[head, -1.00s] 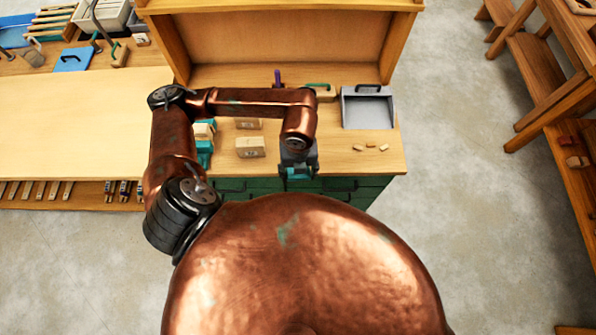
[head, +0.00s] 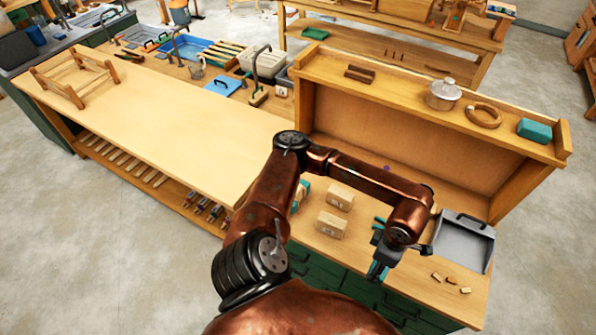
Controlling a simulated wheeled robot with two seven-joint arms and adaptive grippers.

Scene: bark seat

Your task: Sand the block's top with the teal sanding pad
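Two pale wooden blocks, a rear one (head: 340,198) and a front one (head: 331,225), lie on the cabinet's wooden top. A third wooden piece with teal on it (head: 301,194) is partly hidden behind my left arm. I cannot tell whether its teal part is the sanding pad. My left gripper (head: 377,270) points down near the front edge of the top, right of the front block and apart from it. Teal shows at its fingertips. It is too small to tell whether that is the fingers or a held pad. My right gripper is not in view.
A grey dustpan (head: 463,242) lies at the right, with several small wood pieces (head: 450,283) in front of it.

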